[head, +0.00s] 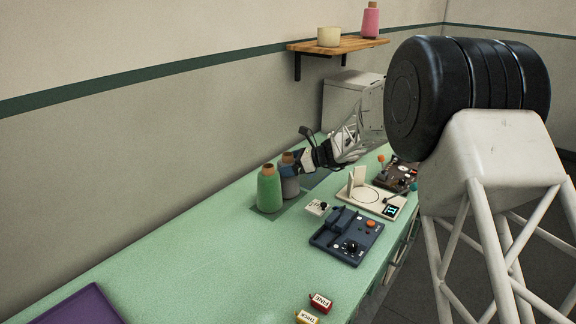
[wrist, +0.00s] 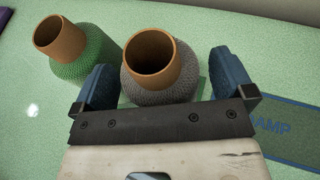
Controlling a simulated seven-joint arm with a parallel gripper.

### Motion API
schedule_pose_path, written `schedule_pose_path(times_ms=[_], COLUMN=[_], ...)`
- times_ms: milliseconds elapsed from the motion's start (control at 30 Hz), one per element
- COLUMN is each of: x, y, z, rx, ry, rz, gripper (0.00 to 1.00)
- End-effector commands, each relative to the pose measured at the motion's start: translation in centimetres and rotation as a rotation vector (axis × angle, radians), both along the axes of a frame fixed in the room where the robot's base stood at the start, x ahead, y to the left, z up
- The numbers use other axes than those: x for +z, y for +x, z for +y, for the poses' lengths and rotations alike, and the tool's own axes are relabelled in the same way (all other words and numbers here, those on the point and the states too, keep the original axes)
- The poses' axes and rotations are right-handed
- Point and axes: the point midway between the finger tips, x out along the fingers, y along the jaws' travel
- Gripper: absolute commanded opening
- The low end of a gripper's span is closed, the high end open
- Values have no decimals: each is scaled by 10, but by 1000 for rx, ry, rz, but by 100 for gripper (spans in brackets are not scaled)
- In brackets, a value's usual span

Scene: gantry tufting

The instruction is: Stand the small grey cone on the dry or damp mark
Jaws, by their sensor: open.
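The small grey cone (head: 290,187) stands upright on the green bench, just behind and right of the green cone (head: 269,190). In the wrist view the grey cone (wrist: 160,75) shows its open brown tube top between my gripper's (wrist: 166,82) two blue fingers. The fingers are apart, one on each side of it; I cannot tell whether either touches it. In the head view my gripper (head: 297,163) partly hides the cone. The damp mark (wrist: 285,128), a dark green patch with "AMP" visible, lies right of the gripper, partly cut off. The dry mark's lettering is not readable.
The green cone (wrist: 85,55) stands close to the left finger. A small cream box (head: 317,207), a navy device (head: 346,236) and a cream scale (head: 372,201) stand to the right. Small labelled boxes (head: 320,302) lie near the front edge. The bench's left front is mostly clear.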

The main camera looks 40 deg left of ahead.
Motion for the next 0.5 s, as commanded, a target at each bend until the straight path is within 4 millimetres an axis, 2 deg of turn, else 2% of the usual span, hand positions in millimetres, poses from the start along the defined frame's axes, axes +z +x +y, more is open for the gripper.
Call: schedule_pose_path(times_ms=[500], x=[30], y=[27], z=[-65], rx=[-3], ry=[0], rz=[-1], gripper=[100])
